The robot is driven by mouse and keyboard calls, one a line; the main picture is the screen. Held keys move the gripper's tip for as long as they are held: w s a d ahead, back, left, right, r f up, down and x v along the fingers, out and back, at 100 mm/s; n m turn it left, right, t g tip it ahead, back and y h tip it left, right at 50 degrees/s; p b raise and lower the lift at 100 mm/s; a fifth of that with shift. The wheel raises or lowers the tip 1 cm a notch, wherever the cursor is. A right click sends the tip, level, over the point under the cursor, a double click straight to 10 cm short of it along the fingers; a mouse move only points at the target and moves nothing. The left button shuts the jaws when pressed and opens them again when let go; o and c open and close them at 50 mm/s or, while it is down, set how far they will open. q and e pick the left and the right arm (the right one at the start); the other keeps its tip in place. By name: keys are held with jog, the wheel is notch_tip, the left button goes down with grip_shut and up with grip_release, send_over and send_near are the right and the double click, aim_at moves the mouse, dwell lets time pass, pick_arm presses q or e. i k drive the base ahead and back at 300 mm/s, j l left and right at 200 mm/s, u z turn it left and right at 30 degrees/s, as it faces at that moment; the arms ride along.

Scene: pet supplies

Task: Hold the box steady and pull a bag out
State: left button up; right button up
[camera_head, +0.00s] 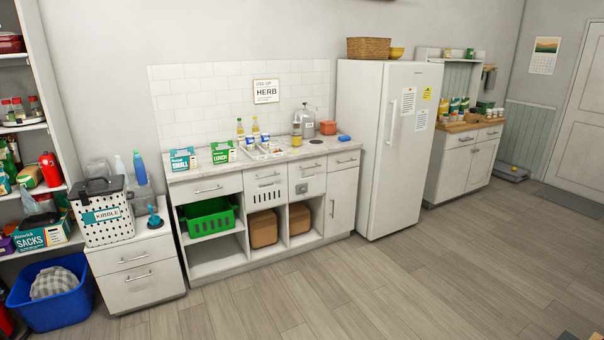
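Three labelled boxes show, and I cannot tell which one the task means. A teal and white box marked "SMALL" (183,160) stands at the left of the counter. A green and white box marked "LUNCH" (223,153) stands just to its right. A teal box marked "SACKS" (43,238) sits on the shelf at the far left, with a pale, crumpled bag-like piece (38,221) showing at its top. Neither of my grippers is in view.
A white "KIBBLE" bin (103,215) stands on a low cabinet (140,272), right of the SACKS box. A blue tub (55,312) is on the floor below. Bottles and a tray occupy the counter (210,173) middle. The floor (340,300) in front is clear.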

aim_at(218, 157)
jog(key=i, duration=2.25)
